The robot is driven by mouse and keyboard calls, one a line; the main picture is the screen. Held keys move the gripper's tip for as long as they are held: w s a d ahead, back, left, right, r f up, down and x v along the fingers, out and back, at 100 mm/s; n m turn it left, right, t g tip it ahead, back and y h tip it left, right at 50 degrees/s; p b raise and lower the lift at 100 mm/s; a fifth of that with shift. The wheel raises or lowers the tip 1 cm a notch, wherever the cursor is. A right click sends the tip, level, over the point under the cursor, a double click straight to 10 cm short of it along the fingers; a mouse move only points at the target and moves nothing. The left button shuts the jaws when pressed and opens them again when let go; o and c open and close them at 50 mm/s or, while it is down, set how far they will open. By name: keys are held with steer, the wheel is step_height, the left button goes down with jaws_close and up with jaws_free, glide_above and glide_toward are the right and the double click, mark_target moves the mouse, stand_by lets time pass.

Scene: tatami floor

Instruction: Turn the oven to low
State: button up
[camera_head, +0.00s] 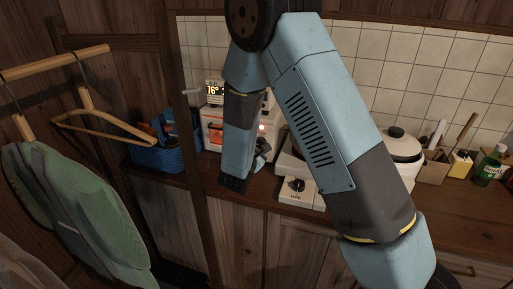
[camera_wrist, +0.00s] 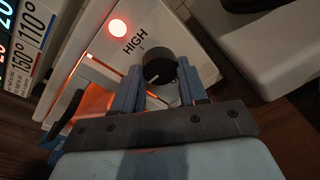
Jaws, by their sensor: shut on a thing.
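The white oven (camera_head: 213,131) stands on the counter behind my arm, its inside glowing orange. In the wrist view its front panel (camera_wrist: 190,45) carries a round dark knob (camera_wrist: 157,62), the word HIGH and a lit red lamp (camera_wrist: 117,27). A small pale mark shows on the knob's face; I cannot tell which setting it points to. My gripper (camera_wrist: 160,83) has one blue finger on each side of the knob and is shut on it. In the head view my arm hides the knob and much of the oven front.
A temperature display (camera_head: 215,89) sits on the oven. A blue basket (camera_head: 160,155) stands left of it. Clothes hangers (camera_head: 104,122) hang at the left.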

steer(key=shift+f, duration=0.1)
steer(key=o, duration=1.1)
steer(key=shift+c, duration=0.2)
steer(key=shift+s, duration=0.1)
steer(key=v, duration=1.3)
steer(key=shift+s+a, duration=0.15)
steer(key=shift+s, duration=0.1)
